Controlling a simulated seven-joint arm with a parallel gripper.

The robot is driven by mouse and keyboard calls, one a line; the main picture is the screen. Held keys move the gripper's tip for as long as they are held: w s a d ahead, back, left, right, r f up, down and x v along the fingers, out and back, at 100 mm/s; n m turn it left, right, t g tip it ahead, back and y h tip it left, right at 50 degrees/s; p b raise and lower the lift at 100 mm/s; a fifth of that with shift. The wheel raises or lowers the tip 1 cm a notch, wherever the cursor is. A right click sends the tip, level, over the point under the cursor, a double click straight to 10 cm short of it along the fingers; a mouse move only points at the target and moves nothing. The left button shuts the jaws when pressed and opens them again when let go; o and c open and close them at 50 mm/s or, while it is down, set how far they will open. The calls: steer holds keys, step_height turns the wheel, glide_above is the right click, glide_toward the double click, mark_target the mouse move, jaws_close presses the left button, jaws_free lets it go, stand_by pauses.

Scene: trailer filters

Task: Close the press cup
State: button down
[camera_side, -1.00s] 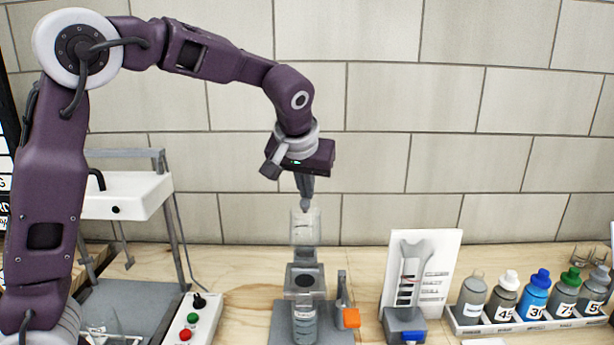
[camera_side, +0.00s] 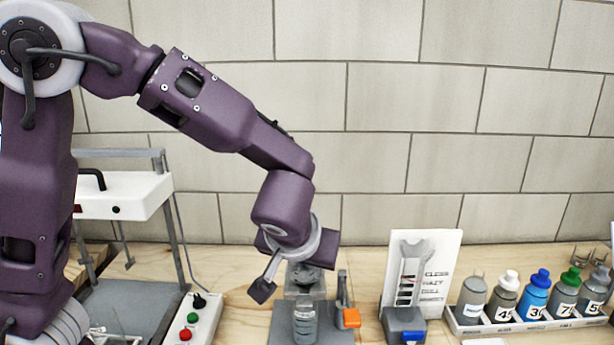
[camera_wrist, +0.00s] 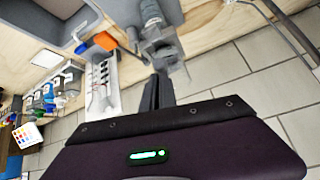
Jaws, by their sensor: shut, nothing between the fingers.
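The press (camera_side: 302,283) stands on a grey base on the wooden bench, with a clear labelled vial (camera_side: 305,320) at its front. A grey round part shows on top of the press, just under my wrist. The press cup is not clearly seen in the side view, as my wrist covers the space above the press. In the wrist view, a grey, partly see-through part of the press (camera_wrist: 166,48) lies just beyond my fingertips. My gripper (camera_wrist: 158,82) is shut and empty there. Whether the fingers touch the cup, I cannot tell.
An orange-ended handle (camera_side: 349,317) stands right of the press. A white card with a grey tool (camera_side: 412,265) and a rack of bottles (camera_side: 535,325) are further right. A button box (camera_side: 190,322) and a white-topped frame (camera_side: 125,195) are left. The tiled wall is behind.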

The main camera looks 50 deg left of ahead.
steer(key=shift+s+d+f, duration=0.3)
steer(key=shift+s+f, duration=0.1)
steer(key=shift+f, duration=0.35)
steer(key=shift+s+d+f, duration=0.3)
steer(key=shift+s+f, duration=0.1)
steer(key=shift+f, duration=0.35)
steer(key=shift+r, duration=0.1)
step_height(320, 180, up, 6)
steer(key=w+d+f, duration=0.1)
steer(key=w, duration=0.1)
steer(key=s+d+f, duration=0.3)
steer(key=s+d, duration=0.2)
steer(key=s, duration=0.2)
steer(key=s+a+r+m+g+h, duration=0.1)
steer(key=s+a+r, duration=0.1)
steer(key=s+a, duration=0.15)
steer(key=s+a+r+g+h, duration=0.1)
steer(key=s+a+r, duration=0.15)
steer(key=a, duration=0.25)
steer(key=s+a+r+m+h, duration=0.1)
steer(key=s+m, duration=0.1)
steer(key=s, duration=0.3)
steer(key=s+a+r+m+t+h, duration=0.1)
steer(key=s+m+h, duration=0.1)
steer(key=s, duration=0.2)
steer(key=shift+s+r+m, duration=0.15)
steer(key=shift+s+m, duration=0.2)
steer(key=shift+m, duration=0.05)
